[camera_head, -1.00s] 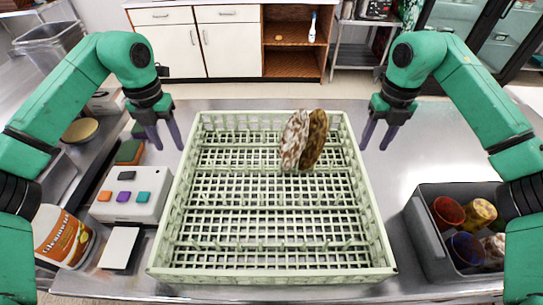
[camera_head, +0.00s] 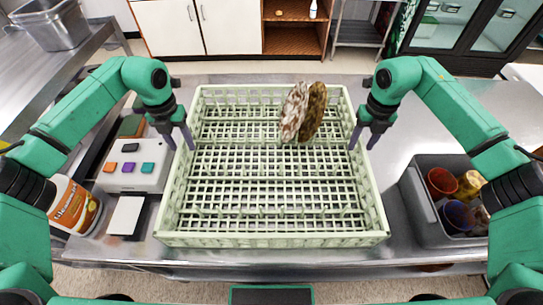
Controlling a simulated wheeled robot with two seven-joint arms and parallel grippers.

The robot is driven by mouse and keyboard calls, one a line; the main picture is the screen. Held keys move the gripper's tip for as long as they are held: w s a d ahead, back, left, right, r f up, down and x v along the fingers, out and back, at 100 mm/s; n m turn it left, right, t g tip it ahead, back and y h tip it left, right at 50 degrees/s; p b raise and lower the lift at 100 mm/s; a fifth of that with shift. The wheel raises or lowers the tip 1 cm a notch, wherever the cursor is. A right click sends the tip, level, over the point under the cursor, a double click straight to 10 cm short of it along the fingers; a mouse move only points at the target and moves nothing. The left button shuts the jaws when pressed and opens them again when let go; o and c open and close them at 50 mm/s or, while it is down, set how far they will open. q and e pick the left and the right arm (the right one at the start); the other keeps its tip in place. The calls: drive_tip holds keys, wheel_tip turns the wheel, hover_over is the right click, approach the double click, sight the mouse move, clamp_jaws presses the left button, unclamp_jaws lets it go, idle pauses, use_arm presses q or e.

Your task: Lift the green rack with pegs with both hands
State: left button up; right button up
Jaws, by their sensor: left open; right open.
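The green rack with pegs (camera_head: 262,240) lies flat on the metal table, a wide pale green crate with a grid floor and rows of pegs. Two patterned plates stand upright in its far right part: a reddish-white one (camera_head: 294,112) and a brown one (camera_head: 313,112). My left gripper (camera_head: 181,138) is open at the rack's left side wall, its purple fingers pointing down near the rim. My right gripper (camera_head: 364,138) is open at the right side wall, fingers likewise near the rim. I cannot tell whether either touches the rack or straddles its wall.
A white box with coloured buttons (camera_head: 133,172), a white card (camera_head: 126,216) and an orange-labelled tub (camera_head: 75,207) stand left of the rack. A grey bin (camera_head: 423,208) holding several cups stands on the right. The table beyond the rack is bare.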

sight(185, 151)
use_arm(q)
drive_tip(key=f, duration=0.4)
drive_tip(key=shift+w, duration=0.25)
use_arm(e)
drive_tip(key=f, duration=0.4)
drive_tip(key=shift+w, duration=0.2)
use_arm(q)
drive_tip(key=shift+s, duration=0.1)
use_arm(e)
drive_tip(key=shift+s, duration=0.1)
use_arm(q)
drive_tip(key=shift+c, duration=0.9)
use_arm(e)
drive_tip(key=shift+c, duration=0.9)
use_arm(q)
clamp_jaws()
use_arm(e)
clamp_jaws()
